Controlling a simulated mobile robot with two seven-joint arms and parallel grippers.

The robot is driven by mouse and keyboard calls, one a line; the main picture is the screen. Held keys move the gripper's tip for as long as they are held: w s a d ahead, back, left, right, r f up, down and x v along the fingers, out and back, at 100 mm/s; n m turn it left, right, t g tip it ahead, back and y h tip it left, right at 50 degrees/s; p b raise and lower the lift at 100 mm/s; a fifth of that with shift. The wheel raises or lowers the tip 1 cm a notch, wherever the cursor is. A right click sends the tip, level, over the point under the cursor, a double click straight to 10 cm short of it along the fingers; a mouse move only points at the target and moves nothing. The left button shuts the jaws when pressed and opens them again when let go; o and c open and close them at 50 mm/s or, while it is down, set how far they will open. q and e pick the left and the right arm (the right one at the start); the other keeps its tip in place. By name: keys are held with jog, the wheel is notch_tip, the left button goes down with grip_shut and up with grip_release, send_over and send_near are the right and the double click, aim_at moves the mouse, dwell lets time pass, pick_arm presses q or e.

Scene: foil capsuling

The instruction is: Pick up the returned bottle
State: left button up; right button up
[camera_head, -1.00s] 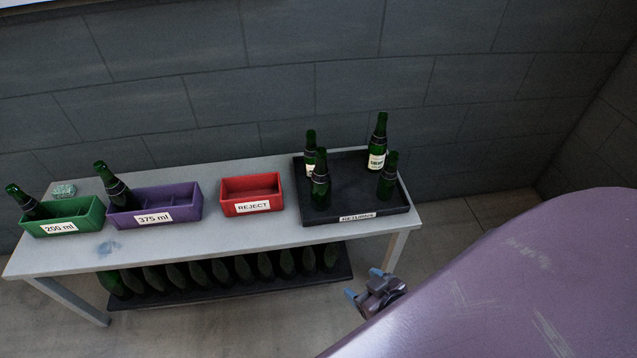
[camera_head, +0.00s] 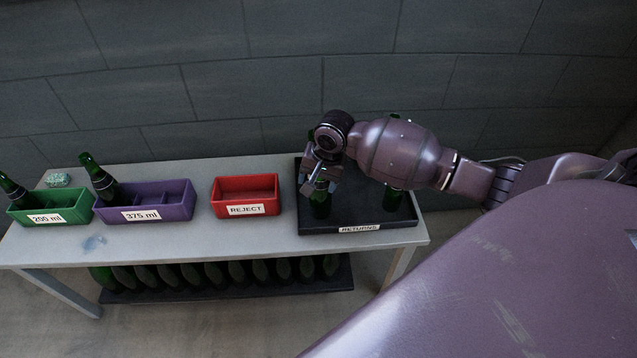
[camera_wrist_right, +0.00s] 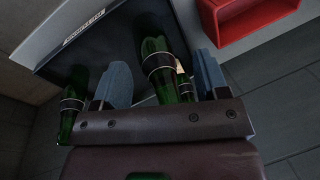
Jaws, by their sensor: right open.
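The black returns tray (camera_head: 290,221) stands at the right end of the table. Another bottle (camera_head: 392,200) stands at the tray's right, partly under my arm; other tray bottles are mostly hidden. A bottle with a pale label (camera_wrist_right: 185,85) shows behind the one between the fingers. My left gripper is not in view.
The red REJECT box (camera_head: 246,210) is empty, left of the tray. The purple 375 ml box (camera_head: 170,213) and green 200 ml box (camera_head: 72,213) each hold a bottle. The wall is close behind the table.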

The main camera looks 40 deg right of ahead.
jog(key=w+d+r+m, duration=0.1)
jog(key=r, duration=0.2)
jog(key=w+d+r+m+g+h, duration=0.1)
jog(key=w+d+r, duration=0.1)
jog(key=r, duration=0.1)
jog(key=w+d+r+m+g+b, duration=0.1)
jog(key=d+r+m, duration=0.1)
jog(key=r, duration=0.1)
jog(key=shift+w+r, duration=0.15)
jog(key=shift+w, duration=0.15)
jog(key=shift+d+r, duration=0.1)
jog(key=shift+r, duration=0.05)
notch_tip(320, 180, down, 5)
jog(key=shift+f+b, duration=0.1)
jog(key=shift+b, duration=0.65)
jog(key=shift+f, duration=0.35)
jog(key=shift+f+b, duration=0.3)
jog(key=f, duration=0.1)
jog(key=f+b, duration=0.1)
jog(key=f, duration=0.2)
jog(key=shift+w+a+f+b, duration=0.15)
jog(key=shift+a+b, duration=0.15)
jog(key=shift+a, duration=0.05)
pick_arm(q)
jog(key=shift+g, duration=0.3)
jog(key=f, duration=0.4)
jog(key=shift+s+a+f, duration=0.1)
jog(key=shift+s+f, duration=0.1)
